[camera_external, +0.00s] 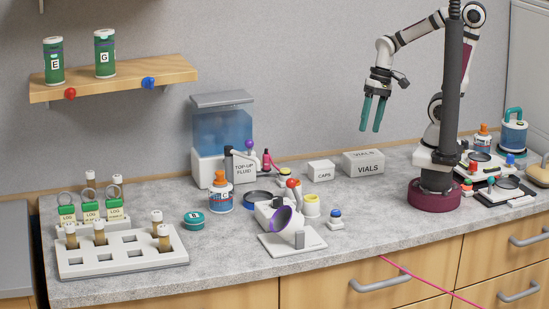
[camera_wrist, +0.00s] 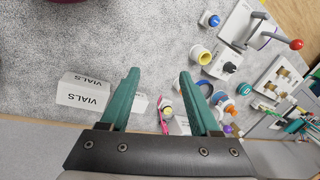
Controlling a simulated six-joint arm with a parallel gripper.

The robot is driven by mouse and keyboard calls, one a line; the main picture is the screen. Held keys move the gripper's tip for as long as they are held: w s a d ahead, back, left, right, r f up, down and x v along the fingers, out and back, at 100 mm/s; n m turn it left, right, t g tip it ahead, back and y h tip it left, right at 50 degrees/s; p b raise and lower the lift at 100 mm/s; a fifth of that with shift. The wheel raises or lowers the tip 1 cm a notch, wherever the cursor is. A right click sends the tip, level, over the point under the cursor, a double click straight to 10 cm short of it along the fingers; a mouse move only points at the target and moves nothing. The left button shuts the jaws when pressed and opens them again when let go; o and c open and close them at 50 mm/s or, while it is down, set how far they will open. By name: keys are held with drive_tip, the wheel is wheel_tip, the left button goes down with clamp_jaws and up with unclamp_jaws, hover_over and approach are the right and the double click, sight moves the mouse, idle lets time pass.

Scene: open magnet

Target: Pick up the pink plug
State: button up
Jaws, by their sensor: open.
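The VIALS box (camera_external: 364,163) and CAPS box (camera_external: 321,171) stand right of the pink item. Bare counter lies front right.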

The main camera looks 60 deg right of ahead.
sight(269, 163)
drive_tip(key=w+a+f+t+h, duration=0.1)
drive_tip(key=w+a+f+t, duration=0.1)
drive_tip(key=w, duration=0.5)
drive_tip(key=w+a+f+m+t+h, duration=0.1)
drive_tip(key=w+a+f+t, duration=0.2)
drive_tip(key=w+f, duration=0.2)
drive_tip(key=w+a+f+t+h, duration=0.1)
drive_tip(key=w+f, duration=0.3)
drive_tip(key=w, duration=0.6)
drive_tip(key=shift+a+m+t+h, duration=0.3)
drive_tip(key=shift+a+m+t, duration=0.1)
drive_tip(key=shift+a+t, duration=0.35)
drive_tip(key=d+f+t+h, duration=0.1)
drive_tip(key=h, duration=0.1)
drive_tip(key=d+f+t+h, duration=0.1)
drive_tip(key=d+f+h, duration=0.1)
drive_tip(key=h, duration=0.1)
drive_tip(key=shift+s+d+n+t, duration=0.15)
drive_tip(key=shift+n+t, duration=0.1)
drive_tip(key=shift+n, duration=0.05)
drive_tip(key=shift+d+f+h, duration=0.2)
drive_tip(key=shift+d+h, duration=0.1)
drive_tip(key=x, duration=1.5)
drive_tip(key=shift+w+d+r, duration=0.2)
drive_tip(key=shift+w+r, duration=0.1)
drive_tip(key=shift+r, duration=0.05)
clamp_jaws()
